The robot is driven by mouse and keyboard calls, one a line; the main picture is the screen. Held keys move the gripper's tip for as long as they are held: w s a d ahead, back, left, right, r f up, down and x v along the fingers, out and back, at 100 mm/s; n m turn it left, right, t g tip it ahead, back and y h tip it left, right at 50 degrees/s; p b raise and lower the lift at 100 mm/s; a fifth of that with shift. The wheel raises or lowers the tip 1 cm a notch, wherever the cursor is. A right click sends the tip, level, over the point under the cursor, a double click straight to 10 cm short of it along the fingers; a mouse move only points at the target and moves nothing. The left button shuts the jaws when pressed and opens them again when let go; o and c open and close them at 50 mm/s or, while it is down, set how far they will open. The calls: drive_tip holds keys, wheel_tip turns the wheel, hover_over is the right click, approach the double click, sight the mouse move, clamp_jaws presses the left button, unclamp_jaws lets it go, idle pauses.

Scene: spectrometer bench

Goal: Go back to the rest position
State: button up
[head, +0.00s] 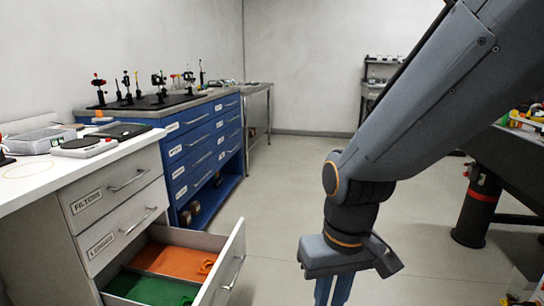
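My gripper (333,291) hangs pointing down at the bottom of the head view, right of an open drawer (233,265). Its two blue fingers show side by side, but the frame's bottom edge cuts off their tips. I cannot tell whether it is open or shut, and no object shows between the visible parts of the fingers. My arm comes down from the upper right.
The open drawer has an orange section (172,261) and a green section (150,288), and juts out from the white-topped bench (80,165). Blue cabinets (200,150) stand behind. A dark table (510,165) is at right. The floor (300,180) between is clear.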

drive_tip(key=s+d+r+m+p, duration=0.2)
drive_tip(key=d+r+p, duration=0.7)
drive_tip(key=p, duration=0.5)
wheel_tip(320, 180, up, 2)
drive_tip(key=shift+s+r+m+h, duration=0.15)
drive_tip(key=shift+r+m+h, duration=0.1)
drive_tip(key=shift+m+h, duration=0.05)
